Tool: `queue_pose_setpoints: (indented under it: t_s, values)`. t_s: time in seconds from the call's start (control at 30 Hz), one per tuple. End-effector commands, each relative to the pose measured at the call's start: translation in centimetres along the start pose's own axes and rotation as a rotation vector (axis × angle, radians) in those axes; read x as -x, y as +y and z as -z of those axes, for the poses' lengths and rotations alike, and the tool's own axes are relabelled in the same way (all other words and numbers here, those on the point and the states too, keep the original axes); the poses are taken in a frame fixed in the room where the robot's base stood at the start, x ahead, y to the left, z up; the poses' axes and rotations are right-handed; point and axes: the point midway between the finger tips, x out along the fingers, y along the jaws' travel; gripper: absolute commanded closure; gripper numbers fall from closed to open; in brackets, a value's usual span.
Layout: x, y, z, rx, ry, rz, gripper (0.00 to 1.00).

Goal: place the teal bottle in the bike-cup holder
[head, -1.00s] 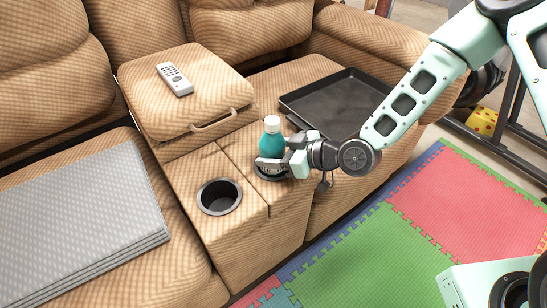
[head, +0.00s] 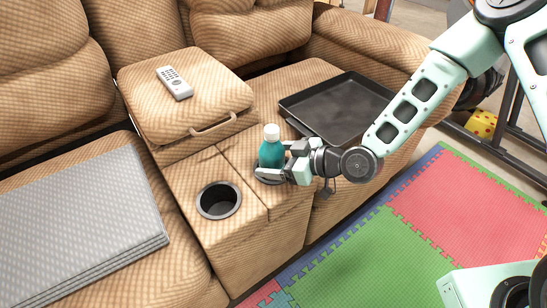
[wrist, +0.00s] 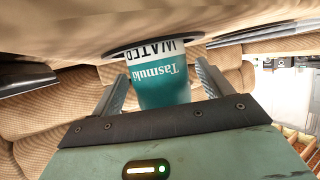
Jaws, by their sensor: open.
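The teal bottle (head: 272,153) with a white cap stands upright at the recliner console's right cup holder, whose dark rim (wrist: 130,50) shows around its base in the wrist view. My gripper (head: 270,172) is low around the bottle, one finger on each side. In the wrist view the bottle (wrist: 165,88) shows between the spread fingers (wrist: 160,85), with gaps beside it, so the gripper looks open. How deep the base sits is hidden. I cannot make out a bike-cup holder in these views.
An empty left cup holder (head: 218,201) is beside the bottle. A remote (head: 174,82) lies on the console lid (head: 190,112). A black tray (head: 340,105) rests on the right seat and a grey stack (head: 80,225) on the left seat. Foam mats (head: 400,240) cover the floor.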

Motion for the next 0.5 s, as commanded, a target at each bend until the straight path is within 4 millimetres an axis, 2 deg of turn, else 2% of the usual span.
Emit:
queue_pose_setpoints:
  t_s: [0.3,0.5]
  values:
    - [6.7,0.1,0.2,-0.002,-0.003,-0.003,0.21]
    - [9.9,0.1,0.1,-0.001,-0.001,-0.003,0.21]
